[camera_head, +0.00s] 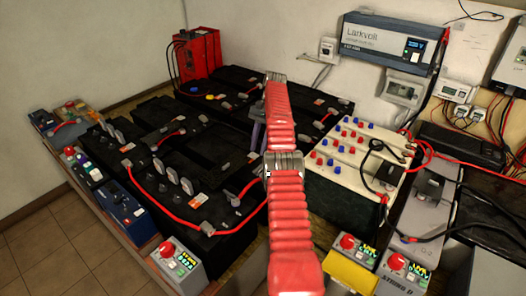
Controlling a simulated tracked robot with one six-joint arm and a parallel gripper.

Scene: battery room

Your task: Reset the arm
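My arm, with red ribbed sleeves and grey metal joints, reaches from the bottom middle up and away over the bench. Its far joint is in front of the black batteries (205,160). Greyish parts that look like my gripper (258,136) show just left of the arm's forward section, low among the batteries. The arm covers much of them, so I cannot tell whether the fingers are apart or hold anything.
Red cables link the batteries. A red box (197,55) stands at the back left. A cream battery block with red and blue caps (345,165) stands close right of my arm. Small boxes with red knobs (178,262) line the front edge. A Larkvoll charger (390,40) hangs on the wall.

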